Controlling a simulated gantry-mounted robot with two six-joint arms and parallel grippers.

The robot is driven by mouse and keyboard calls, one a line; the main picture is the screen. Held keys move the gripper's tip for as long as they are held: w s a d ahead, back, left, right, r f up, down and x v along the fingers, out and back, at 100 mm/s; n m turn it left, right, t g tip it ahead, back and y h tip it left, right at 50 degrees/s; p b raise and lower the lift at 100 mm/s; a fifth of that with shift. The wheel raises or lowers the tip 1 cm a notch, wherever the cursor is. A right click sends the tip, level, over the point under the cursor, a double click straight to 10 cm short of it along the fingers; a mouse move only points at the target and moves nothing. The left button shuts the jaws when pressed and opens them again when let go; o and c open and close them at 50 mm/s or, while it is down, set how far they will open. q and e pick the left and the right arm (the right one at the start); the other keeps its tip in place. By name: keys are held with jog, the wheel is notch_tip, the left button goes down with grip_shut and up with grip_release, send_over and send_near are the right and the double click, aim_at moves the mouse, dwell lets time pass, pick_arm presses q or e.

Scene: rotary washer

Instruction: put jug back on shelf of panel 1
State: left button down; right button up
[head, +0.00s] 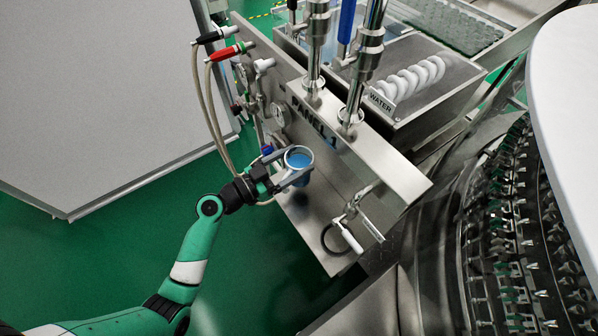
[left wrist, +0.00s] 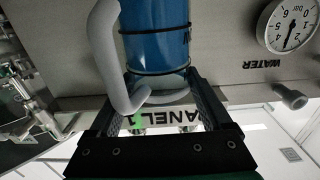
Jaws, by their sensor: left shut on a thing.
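The jug (head: 299,157) has a pale rim and shows blue inside its mouth in the head view. In the left wrist view its blue body (left wrist: 157,38) has dark rings and a grey curved handle (left wrist: 108,55). My left gripper (head: 287,180) is shut on the jug, which looks roughly upright in front of the steel panel 1 (head: 335,165). Whether the jug touches a shelf cannot be told; the jug and gripper hide the surface behind them. My right gripper is not in view.
A red-handled valve (head: 231,51), hoses (head: 205,95) and a gauge (head: 278,116) lie left of the jug. Upright metal pipes (head: 358,75) rise above the panel. A white-handled tap (head: 347,234) is at lower right. Green floor (head: 250,255) is open at lower left.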

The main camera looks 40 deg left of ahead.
aim_at(305, 164)
pick_arm(q)
jog(key=w+f, duration=0.1)
jog(key=w+f+b, duration=0.1)
jog(key=f, duration=0.1)
jog(key=shift+a, duration=0.35)
jog(key=f, duration=0.1)
jog(key=f+b, duration=0.1)
jog(key=shift+w+a+f+b, duration=0.1)
jog(key=shift+w+f+b, duration=0.15)
jog(key=shift+f+b, duration=0.15)
jog(key=shift+f, duration=0.3)
jog(key=shift+s, duration=0.1)
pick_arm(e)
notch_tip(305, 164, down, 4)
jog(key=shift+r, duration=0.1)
pick_arm(q)
jog(key=shift+c, duration=1.3)
grip_release()
jog(key=shift+f+b, duration=0.15)
jog(key=shift+b, duration=0.15)
jog(key=shift+o, duration=1.3)
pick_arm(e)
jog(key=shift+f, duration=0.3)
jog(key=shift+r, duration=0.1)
